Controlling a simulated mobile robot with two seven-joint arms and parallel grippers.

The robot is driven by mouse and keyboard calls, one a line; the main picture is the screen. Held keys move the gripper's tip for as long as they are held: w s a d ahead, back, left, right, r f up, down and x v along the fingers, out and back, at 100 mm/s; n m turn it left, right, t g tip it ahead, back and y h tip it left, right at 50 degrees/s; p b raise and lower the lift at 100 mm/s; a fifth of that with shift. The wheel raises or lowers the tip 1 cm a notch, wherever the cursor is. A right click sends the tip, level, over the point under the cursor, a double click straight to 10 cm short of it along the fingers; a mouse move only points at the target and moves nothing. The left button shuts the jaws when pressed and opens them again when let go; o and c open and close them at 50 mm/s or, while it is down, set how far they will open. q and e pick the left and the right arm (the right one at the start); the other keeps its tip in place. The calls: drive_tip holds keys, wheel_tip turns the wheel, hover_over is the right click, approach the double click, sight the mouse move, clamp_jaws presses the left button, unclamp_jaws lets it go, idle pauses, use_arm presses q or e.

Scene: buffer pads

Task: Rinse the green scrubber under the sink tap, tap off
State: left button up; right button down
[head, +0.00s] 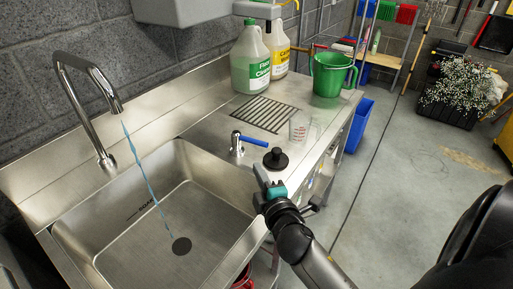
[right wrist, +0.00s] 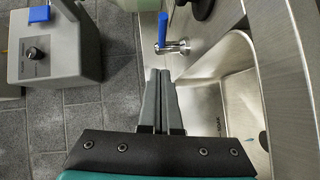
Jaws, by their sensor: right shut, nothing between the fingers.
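The chrome gooseneck tap (head: 88,68) stands over the left of the steel sink basin (head: 112,215), and a thin blue stream of water (head: 142,170) falls from it towards the dark drain (head: 181,246). A chrome valve with a blue lever (head: 253,141) stands on the counter right of the basin; the blue lever also shows in the right wrist view (right wrist: 162,30). My right gripper (head: 259,170) is shut and empty, near the counter's front edge, close to the valve; its fingers (right wrist: 160,73) point towards it. I cannot make out the green scrubber. My left gripper is out of view.
A black knob-shaped object (head: 276,159) stands beside the valve, close to my right gripper. A clear measuring cup (head: 300,127), green pitcher (head: 331,76) and two jugs (head: 250,60) stand farther back. A grey box with a dial (right wrist: 55,45) shows in the wrist view.

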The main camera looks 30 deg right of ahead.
approach(253, 142)
drive_tip(key=w+a, duration=0.2)
drive_tip(key=w, duration=0.1)
drive_tip(key=w+d, duration=0.1)
drive_tip(key=w+d+b, duration=0.1)
drive_tip(key=shift+d+f, duration=0.35)
drive_tip(key=shift+w+d+f, duration=0.1)
drive_tip(key=shift+w+d, duration=0.15)
drive_tip(key=shift+d, duration=0.05)
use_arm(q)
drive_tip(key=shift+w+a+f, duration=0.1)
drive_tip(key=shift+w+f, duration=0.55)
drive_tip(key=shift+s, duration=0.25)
use_arm(e)
drive_tip(key=shift+d, duration=0.1)
